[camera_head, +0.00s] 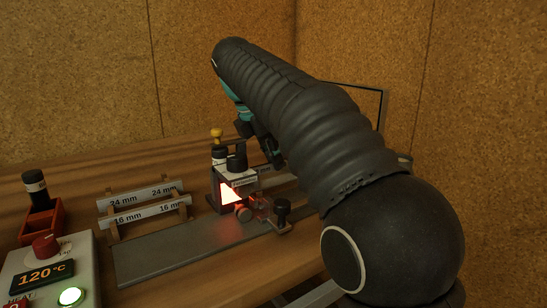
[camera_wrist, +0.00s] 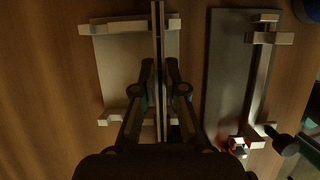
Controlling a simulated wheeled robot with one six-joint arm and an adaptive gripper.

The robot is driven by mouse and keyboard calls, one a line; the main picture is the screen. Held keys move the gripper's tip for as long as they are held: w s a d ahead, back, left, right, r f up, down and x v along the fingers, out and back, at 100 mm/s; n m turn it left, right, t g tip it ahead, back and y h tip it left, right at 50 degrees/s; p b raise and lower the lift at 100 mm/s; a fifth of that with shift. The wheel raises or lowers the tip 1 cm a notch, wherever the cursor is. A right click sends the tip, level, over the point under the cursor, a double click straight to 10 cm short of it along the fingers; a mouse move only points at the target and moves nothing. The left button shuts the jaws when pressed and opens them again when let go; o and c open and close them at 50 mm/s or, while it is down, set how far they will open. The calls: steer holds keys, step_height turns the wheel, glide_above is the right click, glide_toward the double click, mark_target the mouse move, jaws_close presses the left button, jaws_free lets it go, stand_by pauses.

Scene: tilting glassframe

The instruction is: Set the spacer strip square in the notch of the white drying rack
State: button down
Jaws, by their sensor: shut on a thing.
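In the wrist view my gripper (camera_wrist: 159,68) is shut on a thin, straight strip (camera_wrist: 158,15), seen nearly edge-on, running up the picture between the fingers. I take it for the spacer strip. Below it is a pale rack (camera_wrist: 115,50) with a flat panel and light cross bars at top and bottom; it looks like the white drying rack. The strip passes over its right part. I cannot tell its height or whether it touches the rack, and the notch is not clear. In the head view my gripper (camera_head: 265,148) is partly hidden by my arm, behind the glowing heater.
A glowing heater (camera_head: 231,192) and black knob (camera_head: 282,209) stand by the grey plate (camera_head: 175,250). Strips marked 24 mm (camera_head: 143,193) and 16 mm (camera_head: 145,212) sit on wooden holders. A 120 °C control box (camera_head: 50,275) is at front left. Cork walls stand behind.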

mark_target(263, 165)
steer(key=c, duration=1.7)
jaws_free()
steer(key=shift+f, duration=0.15)
steer(key=o, duration=0.5)
steer(key=shift+v, duration=3.9)
